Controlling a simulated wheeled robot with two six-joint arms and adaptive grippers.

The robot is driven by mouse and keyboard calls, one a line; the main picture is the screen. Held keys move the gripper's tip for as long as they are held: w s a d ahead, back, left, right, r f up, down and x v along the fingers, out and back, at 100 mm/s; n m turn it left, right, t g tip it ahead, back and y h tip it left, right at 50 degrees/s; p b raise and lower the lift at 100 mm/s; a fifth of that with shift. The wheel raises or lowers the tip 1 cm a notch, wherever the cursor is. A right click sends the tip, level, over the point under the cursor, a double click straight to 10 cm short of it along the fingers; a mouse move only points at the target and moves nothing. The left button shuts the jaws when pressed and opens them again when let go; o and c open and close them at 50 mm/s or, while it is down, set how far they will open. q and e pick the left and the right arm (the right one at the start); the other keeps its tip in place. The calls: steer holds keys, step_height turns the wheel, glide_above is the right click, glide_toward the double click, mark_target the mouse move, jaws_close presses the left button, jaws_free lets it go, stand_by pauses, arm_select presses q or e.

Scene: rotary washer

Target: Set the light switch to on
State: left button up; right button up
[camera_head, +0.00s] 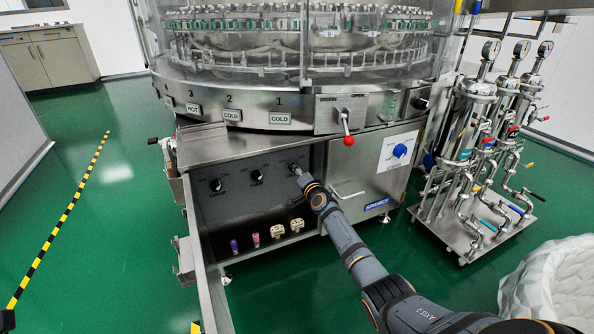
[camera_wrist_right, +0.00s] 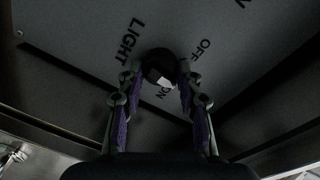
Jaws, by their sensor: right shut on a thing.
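The light switch is a black rotary knob (camera_wrist_right: 157,64) on a grey panel, with the words LIGHT, OFF and ON printed around it in the right wrist view. A pale mark shows on the knob's lower side, close to the ON label. My right gripper (camera_wrist_right: 159,78) has its two fingers closed on either side of the knob. In the head view my right gripper (camera_head: 299,174) reaches the right end of the dark control panel (camera_head: 235,208) and partly hides the switch. My left gripper is not in view.
Two other black knobs, the left one (camera_head: 216,185) and the middle one (camera_head: 257,175), sit on the same panel. An open metal door (camera_head: 209,275) stands at its left. A red-tipped lever (camera_head: 348,141) and a blue knob (camera_head: 399,151) are to the right.

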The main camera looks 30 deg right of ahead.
steer(key=shift+d+f+m+y, duration=0.1)
steer(key=shift+m+y, duration=0.3)
steer(key=shift+m, duration=3.5)
steer(key=o, duration=1.1)
steer(key=shift+o, duration=0.2)
steer(key=shift+s, duration=0.15)
steer(key=s, duration=1.1)
steer(key=shift+s+a+r, duration=0.35)
steer(key=shift+r, duration=0.1)
